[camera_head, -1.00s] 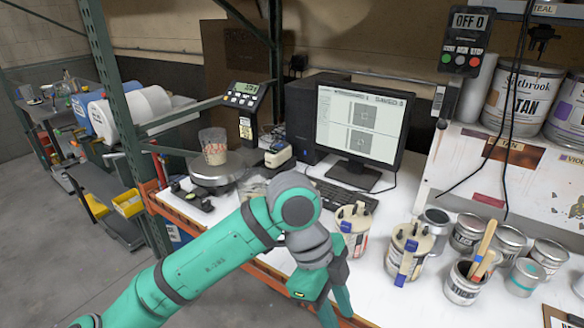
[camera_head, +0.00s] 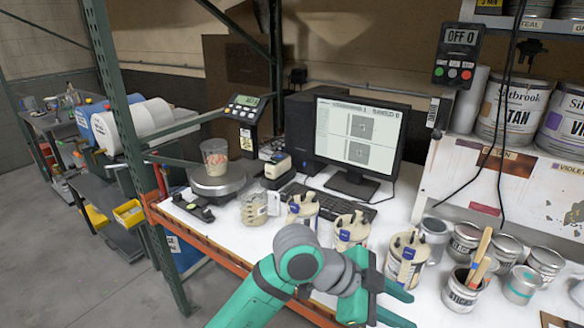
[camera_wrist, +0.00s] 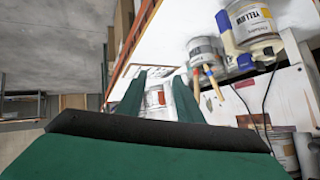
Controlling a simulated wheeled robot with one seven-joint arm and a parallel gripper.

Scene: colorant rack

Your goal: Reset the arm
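My green arm rises from the bottom edge of the head view and bends right at a grey joint. My gripper (camera_head: 406,310) points right near the bench's front edge, below the nearest cream-lidded can (camera_head: 405,262). Its two green fingers are spread, with nothing visible held between them. The wrist view also shows my gripper (camera_wrist: 160,78) with its fingers apart. A white can with a red label (camera_wrist: 155,97) shows in the gap beyond the fingers. I cannot tell how far it is from them.
More cream-lidded cans (camera_head: 351,230) and several grey tins stand on the white bench. A tin with wooden sticks (camera_head: 462,290) is right of my gripper. The monitor (camera_head: 357,137) stands behind.

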